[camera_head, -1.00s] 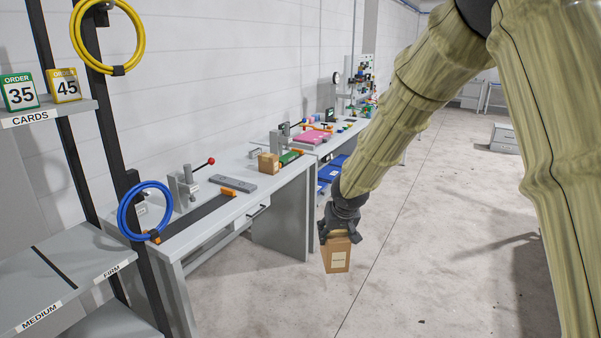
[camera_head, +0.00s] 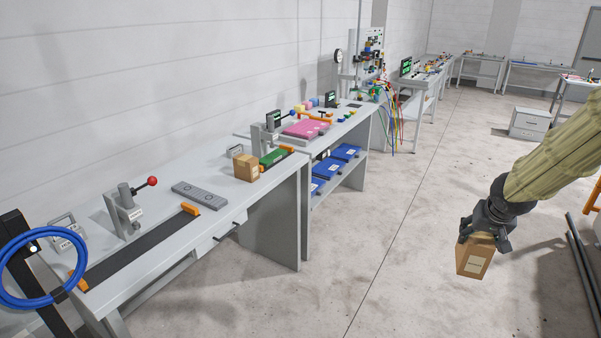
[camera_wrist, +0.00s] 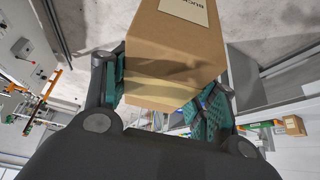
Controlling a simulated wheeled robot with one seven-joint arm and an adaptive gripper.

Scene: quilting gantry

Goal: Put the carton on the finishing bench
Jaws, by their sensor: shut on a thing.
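The carton (camera_head: 475,257) is a brown box with a pale label, held in my gripper (camera_head: 483,236) over the open floor at the right of the head view. In the wrist view the carton (camera_wrist: 175,50) sits between the two teal-padded fingers of my gripper (camera_wrist: 165,88), which are shut on it. A long grey bench (camera_head: 225,205) stands along the wall at left, with a second bench (camera_head: 350,125) beyond it. I cannot tell from a sign which one is the finishing bench. My gripper is apart from both benches.
The near bench carries a second brown box (camera_head: 246,167), a grey bar (camera_head: 200,195), a red-knobbed clamp (camera_head: 125,205) and a dark strip (camera_head: 140,247). A pink pad (camera_head: 306,129) lies on the farther bench; blue trays (camera_head: 330,168) sit below. The floor (camera_head: 400,200) between is clear.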

